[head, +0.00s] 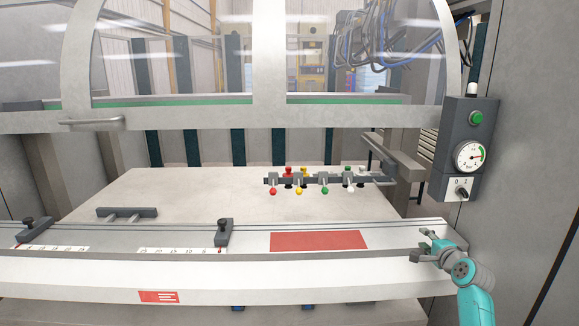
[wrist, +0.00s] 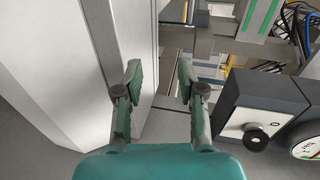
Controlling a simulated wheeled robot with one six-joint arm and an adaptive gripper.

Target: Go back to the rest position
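My gripper (head: 420,246) is at the right end of the machine's front ledge in the head view, at the end of my teal arm. In the wrist view my gripper (wrist: 160,82) shows its two fingers apart with nothing between them. A dark control box (head: 458,180) is above and to the right of it, with a green button (head: 477,118), a gauge (head: 469,156) and a rotary switch (head: 462,193). The control box (wrist: 258,98) also shows to the right of the fingers in the wrist view, apart from them.
The front ledge (head: 210,275) carries a red rectangle (head: 318,240), rulers and two dark stops. Behind it, a rail (head: 330,181) holds several coloured levers. A clear guard (head: 180,60) with a handle (head: 91,121) is raised above the pale table (head: 190,195). A grey wall stands at right.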

